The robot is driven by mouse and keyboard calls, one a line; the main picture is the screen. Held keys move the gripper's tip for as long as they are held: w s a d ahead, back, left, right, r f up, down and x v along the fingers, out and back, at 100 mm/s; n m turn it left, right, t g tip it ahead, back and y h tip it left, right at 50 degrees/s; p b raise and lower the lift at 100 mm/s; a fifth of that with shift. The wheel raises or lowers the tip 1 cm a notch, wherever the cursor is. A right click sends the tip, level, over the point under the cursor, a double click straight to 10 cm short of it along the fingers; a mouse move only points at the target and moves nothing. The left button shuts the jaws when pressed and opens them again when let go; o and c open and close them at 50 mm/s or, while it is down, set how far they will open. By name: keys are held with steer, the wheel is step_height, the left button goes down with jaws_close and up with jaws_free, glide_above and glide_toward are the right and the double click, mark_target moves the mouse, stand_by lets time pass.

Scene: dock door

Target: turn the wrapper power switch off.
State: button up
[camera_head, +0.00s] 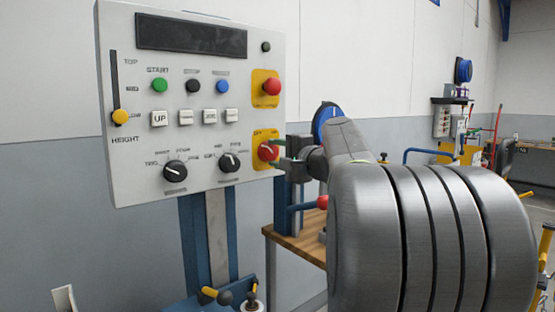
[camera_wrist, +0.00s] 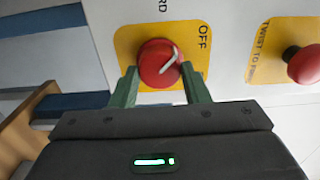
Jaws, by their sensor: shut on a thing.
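The wrapper power switch is a red rotary knob (camera_head: 267,152) with a white pointer line, on a yellow plate low on the right edge of the grey control panel (camera_head: 140,70). In the wrist view the knob (camera_wrist: 158,62) sits between my green fingertips. Its pointer slants up and right, toward the side with the OFF lettering (camera_wrist: 203,37). Any other position label on the plate is not readable. My gripper (camera_head: 276,153) reaches in from the right and is shut on the knob. In the wrist view its fingers (camera_wrist: 160,78) flank the knob's lower part.
A red emergency-stop button (camera_head: 271,87) on another yellow plate is just above the knob. Two black dials (camera_head: 176,174) and several coloured and white buttons lie left of it. A wooden-topped table (camera_head: 300,241) stands below my gripper.

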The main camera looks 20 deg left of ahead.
stand_by(0.3)
steer(key=o, duration=1)
steer(key=v, duration=1.3)
steer(key=shift+s+d, duration=0.15)
steer(key=shift+d, duration=0.2)
steer(key=shift+a, duration=0.15)
steer(key=x, duration=1.3)
steer(key=shift+w+a, duration=0.2)
steer(key=shift+a, duration=0.05)
